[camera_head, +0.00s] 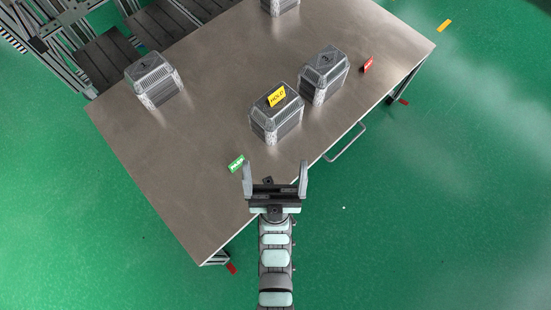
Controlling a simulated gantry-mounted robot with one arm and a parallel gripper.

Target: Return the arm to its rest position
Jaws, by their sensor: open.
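My gripper (275,176) is open and empty, its two grey fingers spread apart over the table's front edge. My arm reaches up to it from the bottom of the view. The nearest foil-coloured box (275,120) stands ahead of the fingers, apart from them, with a yellow "HOLD" tag (276,96) on its top. A green tag (236,163) lies on the table just left of the gripper.
The metal table (190,150) carries more such boxes: one marked 1 (154,79), one marked 3 (324,74), and one cut off at the top (280,6). A red tag (367,65) lies at the right. A handle (345,143) juts from the front edge. Green floor is clear at the right.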

